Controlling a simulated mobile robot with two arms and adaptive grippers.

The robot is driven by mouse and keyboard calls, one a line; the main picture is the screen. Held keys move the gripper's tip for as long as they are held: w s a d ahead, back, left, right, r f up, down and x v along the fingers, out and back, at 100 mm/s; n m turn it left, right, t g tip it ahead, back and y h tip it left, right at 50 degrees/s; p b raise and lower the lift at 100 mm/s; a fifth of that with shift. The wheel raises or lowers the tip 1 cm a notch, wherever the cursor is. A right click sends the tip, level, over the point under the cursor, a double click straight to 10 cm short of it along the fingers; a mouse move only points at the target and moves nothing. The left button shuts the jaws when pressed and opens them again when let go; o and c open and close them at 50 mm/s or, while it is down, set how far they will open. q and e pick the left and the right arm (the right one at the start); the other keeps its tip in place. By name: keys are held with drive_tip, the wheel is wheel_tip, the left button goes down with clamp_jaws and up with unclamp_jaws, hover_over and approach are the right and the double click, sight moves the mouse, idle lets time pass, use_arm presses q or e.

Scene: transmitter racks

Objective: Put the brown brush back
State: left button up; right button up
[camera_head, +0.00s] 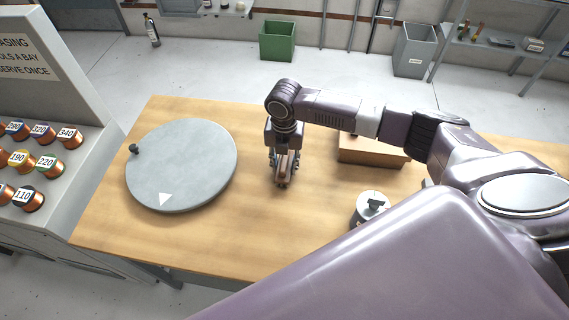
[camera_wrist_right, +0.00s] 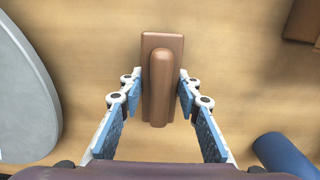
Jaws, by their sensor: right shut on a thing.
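The brown brush (camera_wrist_right: 160,85) is a block with a rounded raised grip, upright in the right wrist view between my fingers. My right gripper (camera_wrist_right: 159,84) is shut on it, one finger on each side. In the head view my right gripper (camera_head: 283,172) points down over the middle of the wooden table, to the right of the round grey disc. There the brush (camera_head: 283,165) is mostly hidden by the fingers. I cannot tell whether it touches the table. My left gripper is not in view.
The grey disc (camera_head: 180,165) with a white triangle and a dark knob lies on the table (camera_head: 240,235). A brown box (camera_head: 370,152) is behind my right forearm. A light canister with a black top (camera_head: 371,206) stands near the front. Numbered copper spools (camera_head: 45,165) are on a rack at left.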

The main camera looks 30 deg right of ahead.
sight(284, 160)
drive_tip(key=shift+f, duration=0.15)
drive_tip(key=o, duration=1.1)
drive_tip(key=shift+r, duration=0.2)
drive_tip(key=shift+w+r, duration=0.1)
drive_tip(key=shift+r, duration=0.2)
wheel_tip(284, 160, up, 11)
drive_tip(key=shift+r+b, duration=0.2)
drive_tip(key=shift+b, duration=0.95)
drive_tip(key=shift+f, duration=0.1)
